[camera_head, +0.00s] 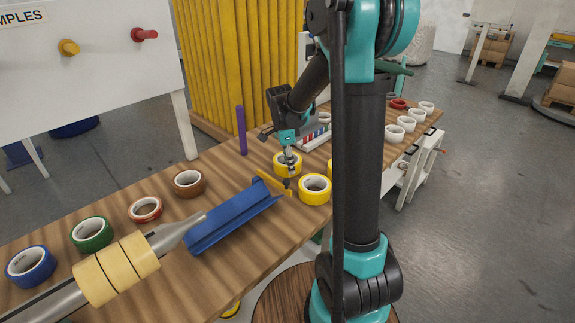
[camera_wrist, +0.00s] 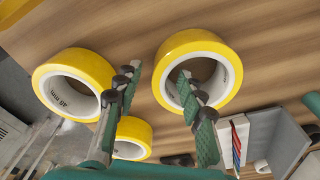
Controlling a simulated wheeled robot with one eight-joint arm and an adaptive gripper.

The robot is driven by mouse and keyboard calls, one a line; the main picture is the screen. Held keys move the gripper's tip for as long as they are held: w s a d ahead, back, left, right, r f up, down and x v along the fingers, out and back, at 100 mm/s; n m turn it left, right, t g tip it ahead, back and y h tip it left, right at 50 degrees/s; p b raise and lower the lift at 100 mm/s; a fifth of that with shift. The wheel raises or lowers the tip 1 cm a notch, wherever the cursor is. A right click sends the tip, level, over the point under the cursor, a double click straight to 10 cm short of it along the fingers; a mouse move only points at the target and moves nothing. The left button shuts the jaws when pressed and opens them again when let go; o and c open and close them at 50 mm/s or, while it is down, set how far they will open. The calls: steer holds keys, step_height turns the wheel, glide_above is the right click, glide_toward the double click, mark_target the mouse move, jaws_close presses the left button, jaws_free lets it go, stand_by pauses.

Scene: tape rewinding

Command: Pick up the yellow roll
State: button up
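A yellow roll (camera_head: 279,168) lies on the table below my gripper (camera_head: 288,158) in the head view. In the wrist view this yellow roll (camera_wrist: 231,55) is at upper middle. My gripper (camera_wrist: 157,78) is open: one finger overlaps the roll's hole and the other is outside its left side, with the roll's wall seen between them. I cannot tell how deep the fingertips are. A second yellow roll (camera_head: 315,190) lies in front, and another is partly hidden behind my arm. The wrist view shows two more yellow rolls, at left (camera_wrist: 82,66) and lower middle (camera_wrist: 137,128).
A blue holder (camera_head: 230,218) lies left of the yellow rolls, with a purple post (camera_head: 241,130) behind. Brown (camera_head: 188,184), red (camera_head: 145,210), green (camera_head: 91,233) and blue (camera_head: 30,266) rolls line the left. White rolls (camera_head: 394,133) stand at the right. Bare wood separates the holder from the post.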

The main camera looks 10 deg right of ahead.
steer(key=shift+d+f, duration=0.15)
steer(key=shift+f, duration=0.85)
jaws_close()
